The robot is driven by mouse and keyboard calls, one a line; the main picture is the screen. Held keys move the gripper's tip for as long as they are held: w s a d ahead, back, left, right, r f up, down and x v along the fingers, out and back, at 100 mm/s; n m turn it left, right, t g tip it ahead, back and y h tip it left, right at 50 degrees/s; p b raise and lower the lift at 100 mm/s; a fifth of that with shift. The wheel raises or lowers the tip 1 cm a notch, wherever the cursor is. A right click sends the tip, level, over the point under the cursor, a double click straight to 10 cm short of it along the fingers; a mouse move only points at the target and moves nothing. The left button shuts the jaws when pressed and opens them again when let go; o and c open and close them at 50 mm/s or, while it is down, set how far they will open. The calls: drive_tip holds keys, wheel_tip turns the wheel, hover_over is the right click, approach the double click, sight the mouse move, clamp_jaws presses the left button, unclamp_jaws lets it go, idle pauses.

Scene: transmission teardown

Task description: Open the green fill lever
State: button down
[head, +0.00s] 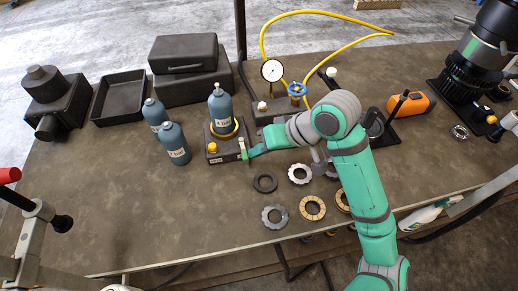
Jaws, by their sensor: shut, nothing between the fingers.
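A blue-grey bottle (221,109) stands upright on a dark fill station (225,145) with a yellow ring around its lower part. A yellow knob (212,147) sits on the station's front left. The small green fill lever (243,147) stands upright at the station's right front corner. My gripper (253,152) is shut and empty, pointing left, with its tips right beside the lever. I cannot tell whether they touch it. My green arm comes in from the right and hides part of the table behind it.
Two blue-grey bottles (173,144) stand left of the station. A pressure gauge (272,70) with a blue valve (297,89) and yellow hose stands behind. Several rings (274,216) lie in front. A black tray (119,97) is at the back left; the front left table is clear.

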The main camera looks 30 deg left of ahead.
drive_tip(key=w+d+r, duration=0.2)
drive_tip(key=d+r, duration=0.6)
drive_tip(key=d, duration=0.1)
drive_tip(key=shift+w, duration=0.35)
